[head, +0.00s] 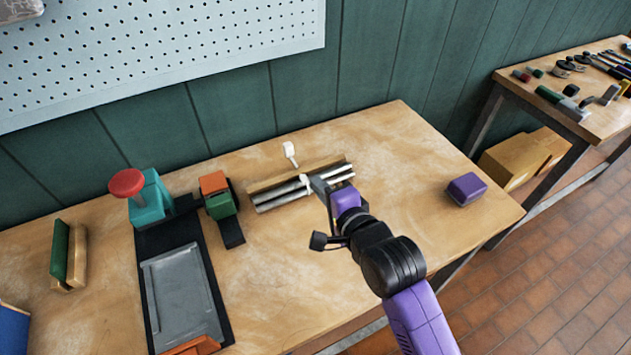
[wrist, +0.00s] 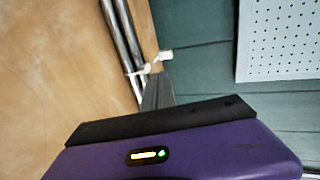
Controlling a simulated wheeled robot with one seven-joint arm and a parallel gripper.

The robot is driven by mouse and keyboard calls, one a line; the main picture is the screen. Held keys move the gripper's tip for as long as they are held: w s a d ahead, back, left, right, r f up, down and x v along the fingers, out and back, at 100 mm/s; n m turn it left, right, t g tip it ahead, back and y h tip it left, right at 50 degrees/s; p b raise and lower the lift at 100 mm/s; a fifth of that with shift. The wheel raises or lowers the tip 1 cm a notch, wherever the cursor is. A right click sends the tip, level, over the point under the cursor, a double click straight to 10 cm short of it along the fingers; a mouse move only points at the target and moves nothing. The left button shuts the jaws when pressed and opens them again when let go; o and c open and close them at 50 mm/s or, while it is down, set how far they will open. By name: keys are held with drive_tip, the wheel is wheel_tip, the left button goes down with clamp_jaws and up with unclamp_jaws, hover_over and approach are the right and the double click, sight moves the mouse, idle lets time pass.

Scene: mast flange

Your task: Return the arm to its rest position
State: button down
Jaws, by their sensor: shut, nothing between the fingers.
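My arm reaches in from the lower right of the head view, purple and black. My gripper (head: 316,183) is over the workbench (head: 290,270), its grey fingers pointing left in front of the metal rods (head: 272,199). In the wrist view my gripper's fingers (wrist: 157,92) are together and nothing shows between them. A small white piece (wrist: 155,64) lies just beyond the fingertips, by the rods (wrist: 124,42). Whether the fingers touch it cannot be told.
Another white piece (head: 290,153) stands behind the rods. A purple block (head: 466,189) sits at the bench's right. A teal block with a red knob (head: 127,182), orange and green blocks (head: 220,205) and a grey tray (head: 181,295) are at left. The front middle is clear.

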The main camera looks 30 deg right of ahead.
idle(0.5)
drive_tip(key=s+r+n+t, duration=0.3)
drive_tip(key=s+r+n, duration=0.25)
drive_tip(key=n, duration=0.35)
drive_tip(key=s+f+n+g, duration=0.1)
drive_tip(key=s+n, duration=0.3)
drive_tip(key=s, duration=1.1)
drive_tip(key=s+a+f+n+g, duration=0.1)
drive_tip(key=s+f+n, duration=0.2)
drive_tip(key=s, duration=1.3)
drive_tip(key=shift+n+g, duration=0.3)
drive_tip(key=shift+n, duration=0.7)
drive_tip(key=shift+a, duration=0.2)
